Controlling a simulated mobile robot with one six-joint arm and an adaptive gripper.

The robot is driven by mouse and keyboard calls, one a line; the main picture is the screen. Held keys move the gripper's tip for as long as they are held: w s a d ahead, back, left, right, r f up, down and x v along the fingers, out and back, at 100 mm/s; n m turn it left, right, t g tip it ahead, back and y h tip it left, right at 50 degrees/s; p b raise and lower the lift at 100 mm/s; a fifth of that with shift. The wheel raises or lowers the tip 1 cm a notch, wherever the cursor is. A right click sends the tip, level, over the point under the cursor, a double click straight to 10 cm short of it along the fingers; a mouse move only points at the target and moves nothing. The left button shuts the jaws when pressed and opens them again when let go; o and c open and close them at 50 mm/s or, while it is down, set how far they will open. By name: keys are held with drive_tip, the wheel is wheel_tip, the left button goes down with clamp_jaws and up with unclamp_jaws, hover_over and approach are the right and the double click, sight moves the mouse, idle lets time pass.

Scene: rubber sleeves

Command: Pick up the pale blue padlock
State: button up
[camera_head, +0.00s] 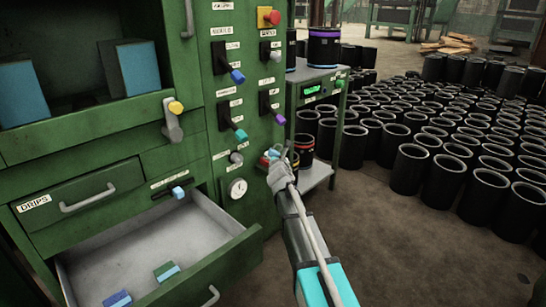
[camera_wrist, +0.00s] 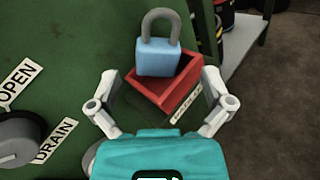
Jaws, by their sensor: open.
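The pale blue padlock (camera_wrist: 158,57) with a grey shackle shows in the wrist view, upright in or against a small red open box (camera_wrist: 180,92) on the green cabinet face. My gripper (camera_wrist: 160,104) is open, its two fingers apart on either side of the red box, with the padlock just beyond the fingertips. Nothing is between the fingers except the box's near part in view. In the head view my gripper (camera_head: 280,170) is at the cabinet's right edge, where a small pale blue patch and a red patch show, mostly hidden by it.
An open drawer (camera_head: 215,221) holding small blue-green blocks juts out at lower left. Knobs and levers cover the panel, with a grey dial (camera_wrist: 18,138) close by on the left. A side shelf (camera_head: 318,174) stands at right. Many black sleeves (camera_head: 413,168) cover the floor beyond.

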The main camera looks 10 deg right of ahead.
sight(275, 151)
drive_tip(key=shift+w, duration=0.15)
drive_tip(key=shift+w+d+f, duration=0.1)
drive_tip(key=shift+w+d, duration=0.05)
drive_tip(key=shift+w, duration=1.15)
drive_tip(key=shift+w+d+f, duration=0.1)
drive_tip(key=shift+w+d, duration=0.05)
drive_tip(key=shift+w, duration=1.15)
drive_tip(key=c, duration=1.2)
drive_tip(key=shift+r, duration=0.15)
